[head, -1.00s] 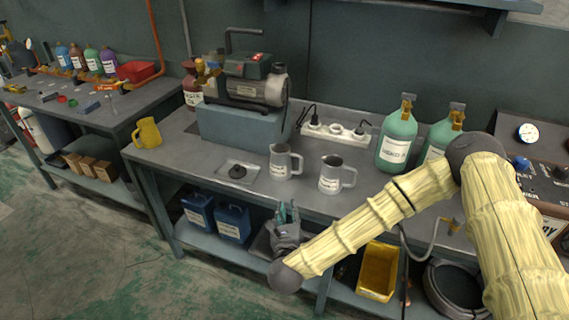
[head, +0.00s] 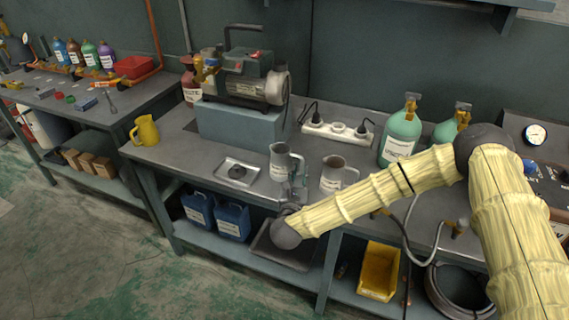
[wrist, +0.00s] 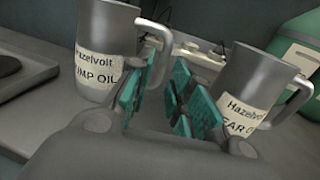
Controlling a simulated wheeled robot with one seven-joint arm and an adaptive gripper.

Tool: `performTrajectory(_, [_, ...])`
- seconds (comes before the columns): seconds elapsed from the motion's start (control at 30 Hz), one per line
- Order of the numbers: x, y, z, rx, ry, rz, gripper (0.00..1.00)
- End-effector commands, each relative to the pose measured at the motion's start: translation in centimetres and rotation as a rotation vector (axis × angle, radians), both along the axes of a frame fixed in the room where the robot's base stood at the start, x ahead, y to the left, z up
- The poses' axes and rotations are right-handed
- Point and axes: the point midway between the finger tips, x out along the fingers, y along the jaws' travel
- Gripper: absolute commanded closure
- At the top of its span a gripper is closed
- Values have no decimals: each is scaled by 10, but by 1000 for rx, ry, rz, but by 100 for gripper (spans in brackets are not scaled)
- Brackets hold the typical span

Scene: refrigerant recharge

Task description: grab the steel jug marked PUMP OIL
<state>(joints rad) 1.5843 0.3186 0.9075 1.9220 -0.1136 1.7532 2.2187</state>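The steel jug marked PUMP OIL (wrist: 103,45) stands upright on the bench, left in the wrist view. In the head view it is the left of two jugs (head: 280,160), its lower right part hidden by my gripper. Its handle points right and lies ahead of the gap between my fingers in the wrist view, partly hidden by the left one. My gripper (wrist: 160,92) is open, with teal pads apart and nothing seen held. In the head view my gripper (head: 293,190) is at the bench's front edge. A similar jug, its label partly hidden and ending in EAR O (wrist: 250,85), stands right.
A dark round piece on a square plate (head: 238,172) lies left of the jugs. A pump (head: 245,80) on a blue-grey block stands behind left. A power strip (head: 338,132) lies behind, and green cylinders (head: 400,137) stand right. A yellow jug (head: 146,130) is far left.

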Motion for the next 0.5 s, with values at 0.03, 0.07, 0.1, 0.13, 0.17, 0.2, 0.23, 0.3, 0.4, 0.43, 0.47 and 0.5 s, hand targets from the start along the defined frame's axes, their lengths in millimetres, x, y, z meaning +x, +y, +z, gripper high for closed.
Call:
performTrajectory(0.03, [7, -2, 6, -1, -3, -2, 79])
performTrajectory(0.07, [11, -3, 8, -1, -3, -2, 79])
performTrajectory(0.1, [16, -4, 9, -1, -3, -2, 79])
performTrajectory(0.13, [20, -5, 9, -1, -3, -1, 79])
performTrajectory(0.17, [24, -6, 10, -1, -3, -1, 79])
performTrajectory(0.2, [29, -6, 8, -2, -2, -1, 79])
performTrajectory(0.23, [32, -6, 7, -1, -2, 0, 79])
performTrajectory(0.3, [38, -6, 7, -1, -2, 0, 79])
performTrajectory(0.4, [42, -7, 6, 0, -2, 0, 79])
performTrajectory(0.43, [43, -7, 6, 0, -1, 0, 79])
performTrajectory(0.47, [43, -7, 5, 0, -1, 1, 79])
performTrajectory(0.5, [43, -7, 5, 0, -1, 1, 79])
